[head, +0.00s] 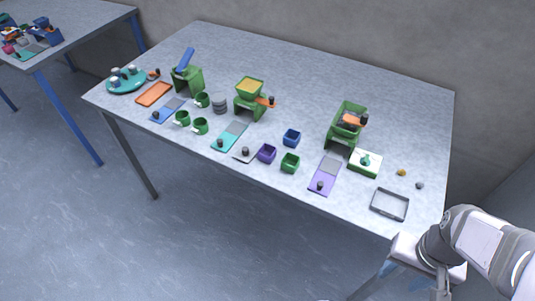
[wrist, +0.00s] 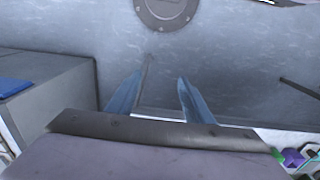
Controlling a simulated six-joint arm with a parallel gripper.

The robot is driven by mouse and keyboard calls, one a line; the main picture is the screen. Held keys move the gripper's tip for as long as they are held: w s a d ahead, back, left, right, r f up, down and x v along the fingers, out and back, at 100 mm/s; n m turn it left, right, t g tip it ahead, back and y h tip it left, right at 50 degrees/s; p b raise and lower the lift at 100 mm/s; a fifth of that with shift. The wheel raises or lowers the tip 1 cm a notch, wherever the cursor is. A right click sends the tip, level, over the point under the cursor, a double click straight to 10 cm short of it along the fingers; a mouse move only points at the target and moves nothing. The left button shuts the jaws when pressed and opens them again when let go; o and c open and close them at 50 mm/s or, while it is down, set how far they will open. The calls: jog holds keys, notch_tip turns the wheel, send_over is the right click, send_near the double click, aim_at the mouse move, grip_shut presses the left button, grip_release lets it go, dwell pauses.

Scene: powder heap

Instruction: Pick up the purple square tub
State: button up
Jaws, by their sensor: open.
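The purple square tub (head: 266,153) stands upright on the table near its front edge, in the middle of the head view. It sits beside a green square tub (head: 290,163) and just in front of a blue square tub (head: 291,138). My gripper (wrist: 160,78) is open and empty in the wrist view, its two blue fingers apart with only floor beyond. In the head view my arm is at the lower right, off the table's front right corner and far from the purple tub. A small purple patch (wrist: 293,157) shows at the lower right of the wrist view; I cannot tell what it is.
Green hoppers (head: 346,123) stand further back. A dark empty frame (head: 389,204) lies near the right corner. The back of the table is clear.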

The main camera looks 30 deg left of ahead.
jog(key=shift+o, duration=0.3)
jog(key=shift+o, duration=1.3)
